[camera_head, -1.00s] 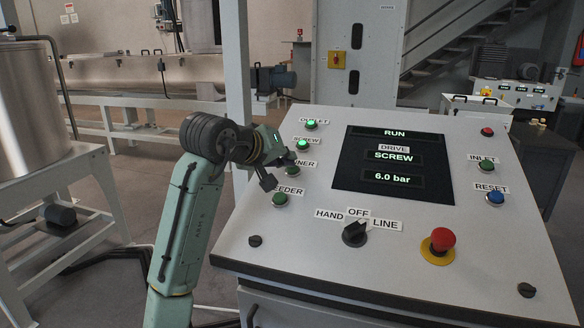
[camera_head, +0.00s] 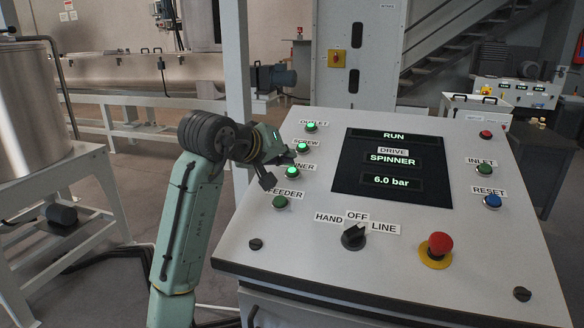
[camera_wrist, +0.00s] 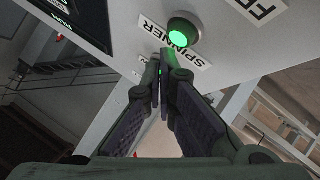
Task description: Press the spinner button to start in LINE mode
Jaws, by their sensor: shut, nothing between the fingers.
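The spinner button (camera_head: 291,171) is lit green on the sloped control panel (camera_head: 300,240), its label partly hidden behind my gripper (camera_head: 280,170). In the wrist view the lit spinner button (camera_wrist: 183,32) sits above the SPINNER label (camera_wrist: 173,45). My gripper (camera_wrist: 162,58) is shut and empty, with its tips over the label just below the button; I cannot tell whether they touch.
The outlet (camera_head: 311,127) and screw (camera_head: 302,147) buttons are lit green; the feeder button (camera_head: 280,202) is unlit. An inlet button (camera_head: 479,169), a blue reset button (camera_head: 492,201) and a red emergency stop (camera_head: 440,243) are on the right.

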